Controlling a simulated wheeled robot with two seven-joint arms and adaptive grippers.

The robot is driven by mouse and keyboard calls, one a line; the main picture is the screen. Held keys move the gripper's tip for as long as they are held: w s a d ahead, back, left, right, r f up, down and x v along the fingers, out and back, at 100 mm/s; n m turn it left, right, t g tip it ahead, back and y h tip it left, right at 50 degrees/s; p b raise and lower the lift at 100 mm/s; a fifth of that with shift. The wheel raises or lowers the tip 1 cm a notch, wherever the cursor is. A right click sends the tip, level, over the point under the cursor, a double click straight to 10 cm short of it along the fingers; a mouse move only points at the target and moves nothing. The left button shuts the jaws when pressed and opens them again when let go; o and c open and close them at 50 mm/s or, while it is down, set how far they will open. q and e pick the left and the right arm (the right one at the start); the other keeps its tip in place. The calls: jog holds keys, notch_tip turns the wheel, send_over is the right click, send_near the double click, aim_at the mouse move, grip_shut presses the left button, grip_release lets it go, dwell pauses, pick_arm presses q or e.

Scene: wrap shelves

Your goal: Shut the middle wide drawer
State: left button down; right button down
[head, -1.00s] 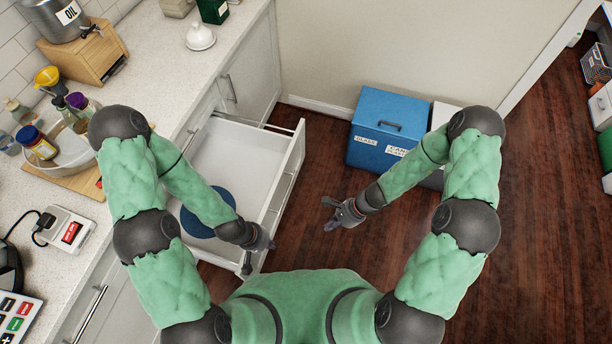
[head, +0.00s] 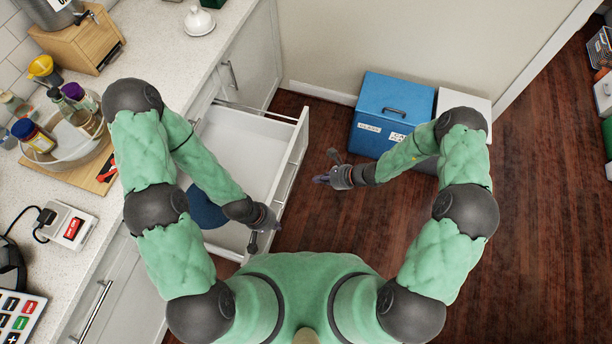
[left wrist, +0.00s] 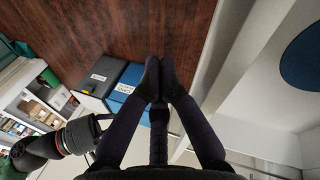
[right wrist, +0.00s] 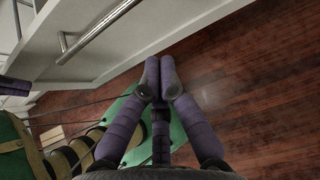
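The white wide drawer (head: 240,135) stands pulled far out of the counter cabinet, its front panel (head: 297,155) facing right. A dark blue round thing (head: 208,208) lies inside, partly covered by my left arm; it also shows in the left wrist view (left wrist: 303,55). My left gripper (head: 264,238) is open and empty over the near end of the drawer front; I cannot tell if it touches. My right gripper (head: 326,167) is open and empty, to the right of the drawer front and apart from it. A bar handle (right wrist: 95,30) on a white front shows in the right wrist view.
The counter (head: 190,62) holds bottles in a tray and a wooden box (head: 80,50). The dark wood floor right of the drawer is clear.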

pick_arm(q)
jog(key=shift+f, duration=0.35)
pick_arm(e)
jog(key=a, duration=0.1)
jog(key=w+a, duration=0.1)
jog(key=a, duration=0.3)
jog(key=shift+w+f, duration=0.2)
jog(key=shift+w, duration=0.1)
